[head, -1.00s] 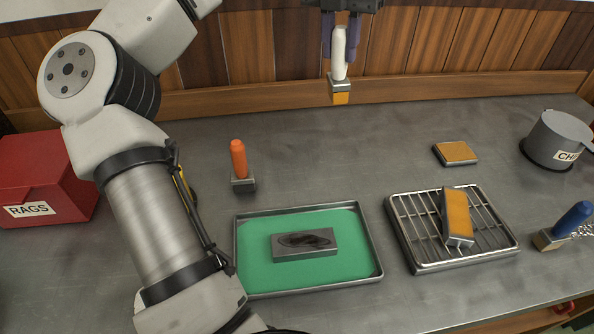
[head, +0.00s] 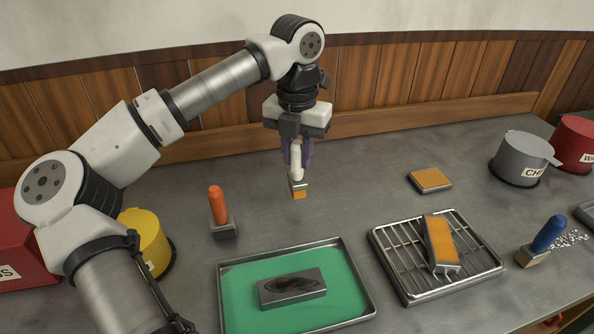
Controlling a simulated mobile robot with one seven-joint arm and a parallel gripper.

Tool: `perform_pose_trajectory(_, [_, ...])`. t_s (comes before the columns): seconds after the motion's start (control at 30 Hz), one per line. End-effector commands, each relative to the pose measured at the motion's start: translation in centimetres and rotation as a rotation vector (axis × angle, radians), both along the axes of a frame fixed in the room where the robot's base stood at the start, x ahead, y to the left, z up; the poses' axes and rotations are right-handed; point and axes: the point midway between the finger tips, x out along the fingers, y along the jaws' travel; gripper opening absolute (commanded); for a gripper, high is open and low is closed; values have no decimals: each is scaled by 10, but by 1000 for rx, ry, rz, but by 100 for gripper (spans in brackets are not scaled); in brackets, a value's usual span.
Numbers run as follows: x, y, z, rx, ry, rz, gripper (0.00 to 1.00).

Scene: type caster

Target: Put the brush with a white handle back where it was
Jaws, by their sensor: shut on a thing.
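The brush with a white handle (head: 297,175) hangs upright in my gripper (head: 298,152), with its orange-yellow bristle end down. The purple fingers are shut on the handle. The brush is in the air, in front of the wooden back panel and, in the picture, above the green tray. An orange-handled brush (head: 219,208) stands on the bench to its left. A blue-handled brush (head: 547,236) stands at the right beside some small shiny bits.
A tray with a green lining (head: 226,300) holds a grey block (head: 292,288) with a dark smear. A wire rack (head: 388,262) bears an orange-topped block (head: 440,243). An orange-topped pad (head: 430,180) lies behind it. Grey (head: 520,157), red (head: 573,143) and yellow (head: 150,240) pots stand at the sides.

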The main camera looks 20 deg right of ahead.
Motion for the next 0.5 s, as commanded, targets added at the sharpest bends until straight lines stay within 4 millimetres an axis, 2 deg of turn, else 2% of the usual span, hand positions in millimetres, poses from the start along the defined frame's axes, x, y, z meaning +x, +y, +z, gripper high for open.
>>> perform_pose_trajectory(0.17, [0,0,-11,-1,-1,-1,1])
perform_pose_trajectory(0.4, [0,0,-45,0,1,-1,1])
perform_pose_trajectory(0.5, [0,0,-49,-1,-1,-1,1])
